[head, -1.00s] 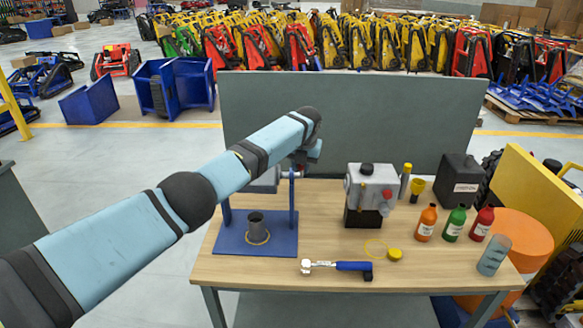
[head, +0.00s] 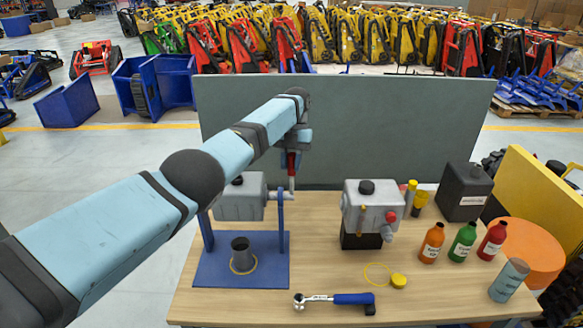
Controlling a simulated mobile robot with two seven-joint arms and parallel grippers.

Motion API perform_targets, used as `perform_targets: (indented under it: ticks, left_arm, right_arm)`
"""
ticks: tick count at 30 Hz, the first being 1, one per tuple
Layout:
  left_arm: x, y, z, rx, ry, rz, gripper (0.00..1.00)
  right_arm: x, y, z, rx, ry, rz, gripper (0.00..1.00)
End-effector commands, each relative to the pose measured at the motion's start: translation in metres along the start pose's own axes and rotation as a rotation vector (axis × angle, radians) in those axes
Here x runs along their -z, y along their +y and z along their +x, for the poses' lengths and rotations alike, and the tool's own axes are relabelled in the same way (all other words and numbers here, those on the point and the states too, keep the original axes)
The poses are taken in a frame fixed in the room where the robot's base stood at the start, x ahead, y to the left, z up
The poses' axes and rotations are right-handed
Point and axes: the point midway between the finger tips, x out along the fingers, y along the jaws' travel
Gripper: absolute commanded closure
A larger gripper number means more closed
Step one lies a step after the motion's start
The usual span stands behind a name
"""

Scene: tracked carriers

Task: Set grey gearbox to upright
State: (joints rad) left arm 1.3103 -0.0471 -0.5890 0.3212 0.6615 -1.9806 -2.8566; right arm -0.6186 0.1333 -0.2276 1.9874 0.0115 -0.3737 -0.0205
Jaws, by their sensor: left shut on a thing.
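The grey gearbox (head: 240,203) hangs between the posts of a blue stand (head: 212,272) at the left of the table. A black cap (head: 237,180) shows on its top side; my left arm hides part of it. A shaft runs from its right side through the right post to a crank with a red handle (head: 291,165). My left gripper (head: 292,153) is shut on this handle, above the shaft's end. Its fingertips are small and partly hidden. My right gripper is not in view.
A dark cup (head: 241,256) stands on the stand's base below the gearbox. A second grey unit (head: 370,200) on a black block is at mid-table. A blue-handled wrench (head: 335,299) lies in front. Several bottles (head: 463,243) and a black canister (head: 464,192) stand at the right.

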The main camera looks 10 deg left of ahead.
Motion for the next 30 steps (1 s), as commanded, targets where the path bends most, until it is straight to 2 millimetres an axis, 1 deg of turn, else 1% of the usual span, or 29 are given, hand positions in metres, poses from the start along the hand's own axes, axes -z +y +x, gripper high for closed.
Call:
perform_targets:
  ticks: [2, 9, 19, 20, 21, 22, 23, 30]
  left_arm:
    - [-0.0001, -0.0003, 0.0031, 0.004, 0.018, 0.001, 1.00]
    - [0.0028, 0.0000, 0.0025, 0.009, 0.047, 0.003, 1.00]
    - [0.0031, 0.0000, 0.0018, 0.010, 0.048, 0.003, 1.00]
    - [0.0031, 0.0000, 0.0017, 0.010, 0.048, 0.003, 0.67]
    - [0.0031, 0.0000, 0.0017, 0.010, 0.048, 0.003, 0.57]
    - [0.0031, 0.0000, 0.0017, 0.010, 0.048, 0.003, 0.51]
    - [0.0031, -0.0001, 0.0017, 0.009, 0.048, 0.003, 0.48]
    - [0.0033, -0.0004, 0.0013, 0.009, 0.047, 0.003, 0.48]
  right_arm:
    - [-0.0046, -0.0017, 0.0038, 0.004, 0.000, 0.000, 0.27]
    - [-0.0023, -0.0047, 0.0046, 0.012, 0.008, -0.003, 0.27]
    - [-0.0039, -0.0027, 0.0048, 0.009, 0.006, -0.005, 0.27]
    - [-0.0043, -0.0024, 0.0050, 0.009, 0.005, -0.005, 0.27]
    - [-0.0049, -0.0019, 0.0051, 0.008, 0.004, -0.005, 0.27]
    - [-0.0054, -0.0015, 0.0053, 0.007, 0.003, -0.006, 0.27]
    - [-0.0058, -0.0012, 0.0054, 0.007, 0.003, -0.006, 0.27]
    - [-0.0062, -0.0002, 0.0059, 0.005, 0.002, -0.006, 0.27]
